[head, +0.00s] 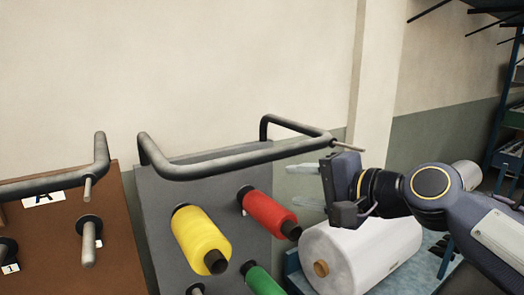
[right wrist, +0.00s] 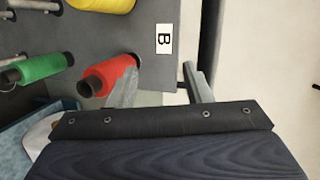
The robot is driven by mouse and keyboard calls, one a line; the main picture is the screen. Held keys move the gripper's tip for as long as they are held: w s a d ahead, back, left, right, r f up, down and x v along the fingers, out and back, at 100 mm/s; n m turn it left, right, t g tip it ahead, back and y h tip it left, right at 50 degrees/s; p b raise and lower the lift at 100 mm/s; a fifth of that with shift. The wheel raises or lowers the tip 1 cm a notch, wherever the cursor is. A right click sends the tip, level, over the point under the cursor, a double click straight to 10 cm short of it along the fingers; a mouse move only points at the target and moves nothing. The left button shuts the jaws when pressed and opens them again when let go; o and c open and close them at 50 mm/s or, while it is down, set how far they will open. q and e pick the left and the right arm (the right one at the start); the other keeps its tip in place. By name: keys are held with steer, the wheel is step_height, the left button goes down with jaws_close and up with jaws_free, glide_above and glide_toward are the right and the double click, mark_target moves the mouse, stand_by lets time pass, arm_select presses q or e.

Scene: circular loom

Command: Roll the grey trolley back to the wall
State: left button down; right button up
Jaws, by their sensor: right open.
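The grey trolley (head: 156,215) stands in the middle of the head view, its panel upright near the wall. A bent tubular handle (head: 225,163) runs along its top. The panel carries a yellow spool (head: 200,238), a red spool (head: 268,212) and a green spool (head: 262,281). In the right wrist view the grey panel (right wrist: 140,18) bears a label B (right wrist: 164,38). My right gripper (head: 290,187) is open and empty, just below and right of the handle's right end, beside the red spool. Its fingers (right wrist: 158,75) point toward the panel edge. My left gripper is out of view.
A brown panel (head: 58,250) with a label A, pegs and its own handle stands close on the left. A large white roll (head: 375,250) lies on a blue stand at right. Blue shelving (head: 508,130) is at far right. The pale wall (head: 240,65) is behind.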

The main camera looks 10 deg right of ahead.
mark_target(258, 155)
steer(key=r+y, duration=0.1)
steer(key=a+r, duration=0.1)
steer(key=r, duration=0.1)
steer(key=r+n+g+y, duration=0.1)
steer(key=r, duration=0.1)
steer(key=shift+w+a+r+y, duration=0.2)
steer(key=shift+w+a+y, duration=0.1)
steer(key=shift+a, duration=0.05)
steer(key=shift+w+a, duration=0.2)
steer(key=shift+a, duration=0.05)
steer(key=p+x, duration=0.1)
steer(key=x, duration=0.6)
steer(key=shift+c, duration=0.4)
jaws_close()
